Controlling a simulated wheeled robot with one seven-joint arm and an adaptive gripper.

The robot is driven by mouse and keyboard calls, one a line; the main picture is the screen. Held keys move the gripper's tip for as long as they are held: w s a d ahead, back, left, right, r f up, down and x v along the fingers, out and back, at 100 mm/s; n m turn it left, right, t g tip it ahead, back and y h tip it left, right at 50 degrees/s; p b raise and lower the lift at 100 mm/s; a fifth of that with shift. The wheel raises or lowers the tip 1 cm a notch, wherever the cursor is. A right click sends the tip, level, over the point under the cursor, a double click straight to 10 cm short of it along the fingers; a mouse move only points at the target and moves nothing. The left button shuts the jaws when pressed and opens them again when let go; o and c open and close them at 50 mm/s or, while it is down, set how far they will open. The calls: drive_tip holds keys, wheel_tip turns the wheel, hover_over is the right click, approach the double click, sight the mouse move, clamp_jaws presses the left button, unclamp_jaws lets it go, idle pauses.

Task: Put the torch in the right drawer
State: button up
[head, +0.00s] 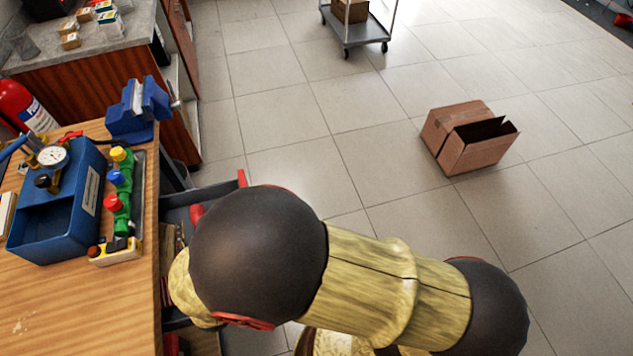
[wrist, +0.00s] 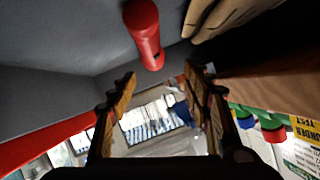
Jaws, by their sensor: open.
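A red cylinder that looks like the torch (wrist: 144,32) shows at the top of the wrist view, against grey drawer surfaces (wrist: 50,55). It lies beyond my gripper's fingertips, apart from them. My gripper (wrist: 160,82) is open, with nothing between its fingers. In the head view my arm hides the gripper. An open grey drawer with a red edge (head: 207,190) juts out from the bench beside my arm. A small red part, perhaps the same torch (head: 196,212), shows inside it. My arm covers much of the drawer; I cannot tell whether the torch rests on its floor.
The wooden workbench (head: 75,310) at left holds a blue pressure-test box (head: 50,215), a tray of coloured valves (head: 122,200) and a blue vise (head: 138,108). An open cardboard box (head: 465,140) and a trolley (head: 357,28) stand on the tiled floor, otherwise largely clear.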

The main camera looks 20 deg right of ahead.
drive_tip(key=w+d+r+n+g+y, duration=0.15)
drive_tip(key=d+r, duration=0.25)
drive_tip(key=r, duration=0.5)
drive_tip(key=w+d+r+g+y, duration=0.2)
drive_tip(key=w+d+r, duration=0.15)
drive_tip(key=r, duration=0.55)
drive_tip(key=s+d+r+g+h, duration=0.2)
drive_tip(key=s+d+r, duration=0.2)
drive_tip(key=s+d, duration=0.6)
drive_tip(key=s+d+r+n+g+h, duration=0.1)
drive_tip(key=s+d+r+g+h, duration=0.1)
drive_tip(key=s+d, duration=0.9)
drive_tip(key=d+r+h, duration=0.1)
drive_tip(key=d+r, duration=0.1)
drive_tip(key=d, duration=0.4)
drive_tip(key=shift+n, duration=0.25)
